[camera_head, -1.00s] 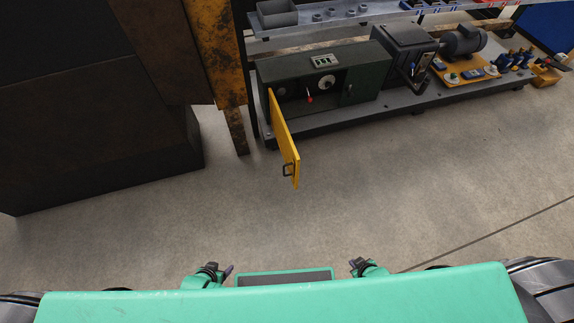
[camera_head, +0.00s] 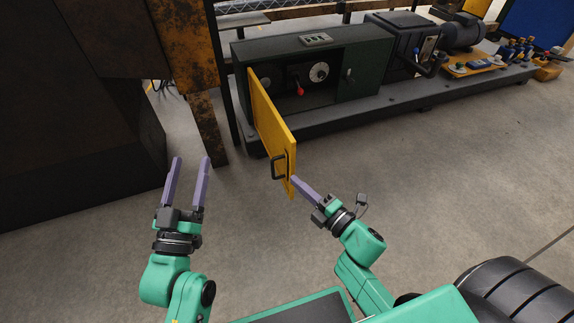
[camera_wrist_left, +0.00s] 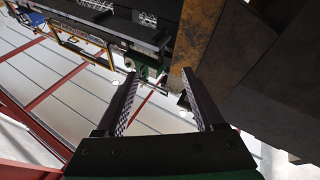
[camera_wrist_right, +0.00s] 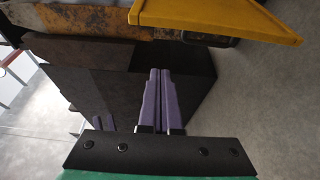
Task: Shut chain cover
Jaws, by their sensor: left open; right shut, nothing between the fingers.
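The chain cover is a yellow door (camera_head: 268,125) with a dark handle (camera_head: 279,167) near its free edge. It hangs wide open from the left side of the dark green housing (camera_head: 357,78) and points toward me. It also shows at the top of the right wrist view (camera_wrist_right: 225,14). My right gripper (camera_head: 294,180) is shut and empty, its fingertips close to the door's free end on the right side; I cannot tell whether they touch. My left gripper (camera_head: 189,160) is open and empty, to the left of the door; its fingers show in the left wrist view (camera_wrist_left: 158,88).
The housing stands on a grey bench base (camera_head: 400,106) with a motor (camera_head: 462,31) further right. A rusty yellow post (camera_head: 193,65) and a large dark block (camera_head: 70,130) stand on the left. The concrete floor (camera_head: 450,175) in front is clear.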

